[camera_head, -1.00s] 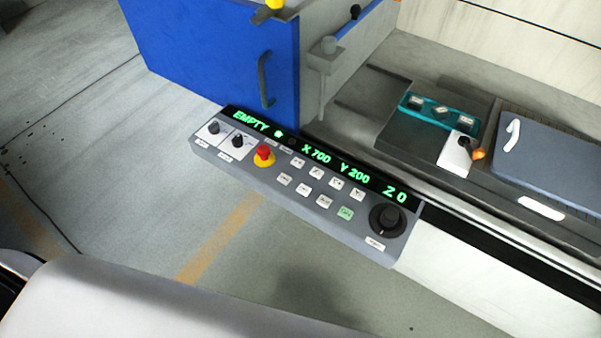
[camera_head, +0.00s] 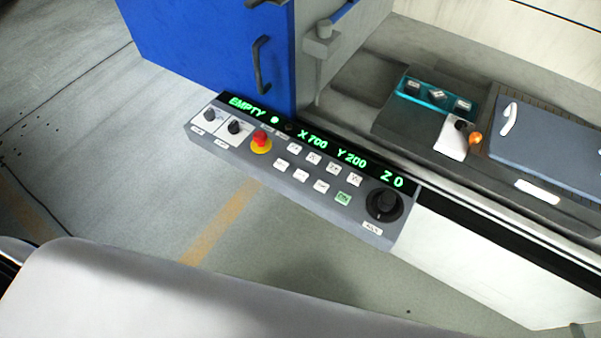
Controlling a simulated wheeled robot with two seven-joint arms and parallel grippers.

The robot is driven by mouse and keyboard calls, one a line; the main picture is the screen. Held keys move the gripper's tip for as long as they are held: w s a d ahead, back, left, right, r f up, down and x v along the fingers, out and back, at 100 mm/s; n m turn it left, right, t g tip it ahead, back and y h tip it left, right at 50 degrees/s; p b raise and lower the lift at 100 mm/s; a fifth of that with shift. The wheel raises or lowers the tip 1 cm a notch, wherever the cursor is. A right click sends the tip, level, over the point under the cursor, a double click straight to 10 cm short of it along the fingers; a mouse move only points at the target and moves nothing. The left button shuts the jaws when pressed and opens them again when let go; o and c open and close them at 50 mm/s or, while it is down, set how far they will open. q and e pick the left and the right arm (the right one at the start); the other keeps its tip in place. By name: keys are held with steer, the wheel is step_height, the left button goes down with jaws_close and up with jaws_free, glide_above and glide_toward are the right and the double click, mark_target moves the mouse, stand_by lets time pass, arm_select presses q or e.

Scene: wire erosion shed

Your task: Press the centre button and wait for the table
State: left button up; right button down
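A grey control panel (camera_head: 240,158) juts out in the middle of the head view. Its black display strip (camera_head: 325,142) reads EMPTY, X 700, Y 200, Z 0 in green. Several small white buttons (camera_head: 313,158) sit in two rows, with one green button (camera_head: 342,198) at the right end of the lower row. Their labels are too small to read, so I cannot tell which is the centre button. A red stop button (camera_head: 260,139) on yellow, two black knobs and a large black dial (camera_head: 384,203) are also on the panel. Neither gripper shows.
A blue cabinet door (camera_head: 215,50) with a dark handle stands behind the panel. At the right are a teal tray (camera_head: 421,96) with small pieces, a white block with an orange tip (camera_head: 455,140), and a blue-grey lid (camera_head: 550,150). Open floor lies at the left.

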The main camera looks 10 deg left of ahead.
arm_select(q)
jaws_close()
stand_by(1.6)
